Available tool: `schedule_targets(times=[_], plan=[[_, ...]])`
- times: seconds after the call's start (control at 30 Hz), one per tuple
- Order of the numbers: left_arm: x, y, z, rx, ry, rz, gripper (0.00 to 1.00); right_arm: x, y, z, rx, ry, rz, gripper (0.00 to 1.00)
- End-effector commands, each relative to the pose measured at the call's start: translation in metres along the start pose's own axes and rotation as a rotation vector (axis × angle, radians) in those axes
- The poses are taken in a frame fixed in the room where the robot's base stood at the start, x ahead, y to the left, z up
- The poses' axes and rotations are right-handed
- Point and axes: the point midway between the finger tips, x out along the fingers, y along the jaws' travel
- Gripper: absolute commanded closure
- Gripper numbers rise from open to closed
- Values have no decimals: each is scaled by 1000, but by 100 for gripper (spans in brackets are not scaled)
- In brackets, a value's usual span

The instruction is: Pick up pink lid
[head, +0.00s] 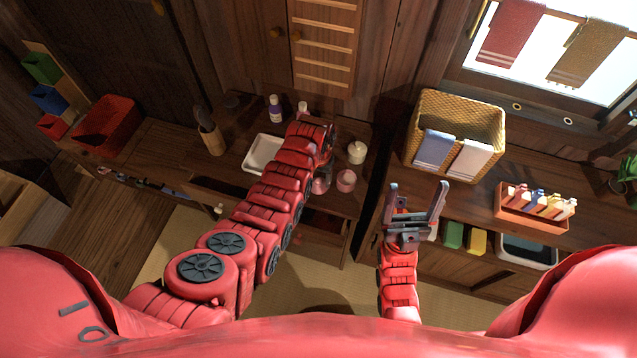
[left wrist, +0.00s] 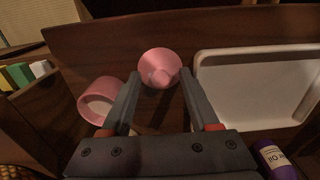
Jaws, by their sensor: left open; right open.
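A pink cone-shaped lid (left wrist: 160,66) lies on the wooden counter, between and just beyond the fingertips of my left gripper (left wrist: 160,74) in the left wrist view. In the head view the lid (head: 320,184) shows partly, below the end of my left arm. My left gripper is open and empty; whether it touches the lid cannot be told. A pink round container (left wrist: 98,100) with a pale inside stands beside the lid; it also shows in the head view (head: 346,180). My right gripper (head: 418,190) is open and empty, in front of the right-hand counter.
A white tray (left wrist: 250,122) lies beside the lid. A purple-labelled bottle (head: 275,108) and a white lidded jar (head: 356,152) stand farther back. A wicker basket (head: 455,108) and a red bottle caddy (head: 530,215) stand on the right-hand counter.

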Motion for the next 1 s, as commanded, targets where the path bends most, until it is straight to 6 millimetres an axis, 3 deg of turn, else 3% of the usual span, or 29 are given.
schedule_targets(times=[0.17, 0.5, 1.0], plan=[[0, 0, 0, 0, 1, 0, 42, 0, 0, 0, 0, 0, 0, 16], [0, 0, 0, 0, 1, 0, 100, 0, 0, 0, 0, 0, 0, 16], [-2, 0, -1, 0, 3, 0, 100, -2, 0, 0, 0, 0, 0, 16]])
